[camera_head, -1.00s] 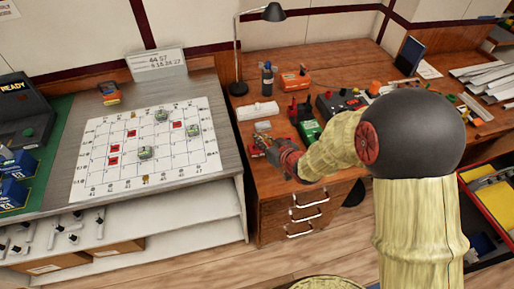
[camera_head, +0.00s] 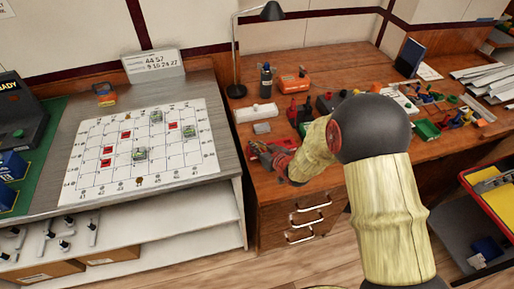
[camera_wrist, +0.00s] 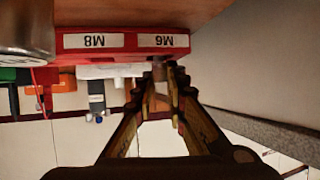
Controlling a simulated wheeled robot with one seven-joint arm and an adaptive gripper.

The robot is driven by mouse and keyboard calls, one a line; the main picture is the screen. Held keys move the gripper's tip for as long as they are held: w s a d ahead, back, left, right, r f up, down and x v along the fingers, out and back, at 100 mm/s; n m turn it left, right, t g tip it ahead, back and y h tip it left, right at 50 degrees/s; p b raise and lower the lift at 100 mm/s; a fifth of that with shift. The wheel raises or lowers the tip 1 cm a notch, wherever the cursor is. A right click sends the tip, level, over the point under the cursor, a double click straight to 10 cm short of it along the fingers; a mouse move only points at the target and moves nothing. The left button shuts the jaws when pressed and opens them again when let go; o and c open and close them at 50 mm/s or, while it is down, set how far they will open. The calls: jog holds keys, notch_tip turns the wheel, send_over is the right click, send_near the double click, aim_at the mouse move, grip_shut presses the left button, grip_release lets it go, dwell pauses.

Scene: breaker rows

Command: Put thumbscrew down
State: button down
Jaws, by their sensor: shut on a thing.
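My gripper (camera_head: 262,152) is low over the left front of the wooden desk, by a red holder. In the wrist view my gripper (camera_wrist: 162,88) points at the red holder (camera_wrist: 118,57), which has upside-down labels reading M8 and M6. Its fingers are close together near the M6 end. A small brownish-grey piece, probably the thumbscrew (camera_wrist: 180,74), shows at the fingertips and is mostly hidden by them. I cannot tell whether it touches the holder. A large grey metal cylinder (camera_wrist: 25,25) shows by the M8 end.
A white block (camera_head: 257,112) and a small grey block (camera_head: 262,128) lie behind the gripper. A lamp (camera_head: 237,90), an orange case (camera_head: 294,80) and a dark bottle (camera_head: 266,77) stand farther back. The gridded board (camera_head: 90,150) is on the left bench, across a gap.

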jog(key=shift+f, duration=0.2)
jog(key=c, duration=1.8)
grip_release()
jog(key=shift+r, duration=0.1)
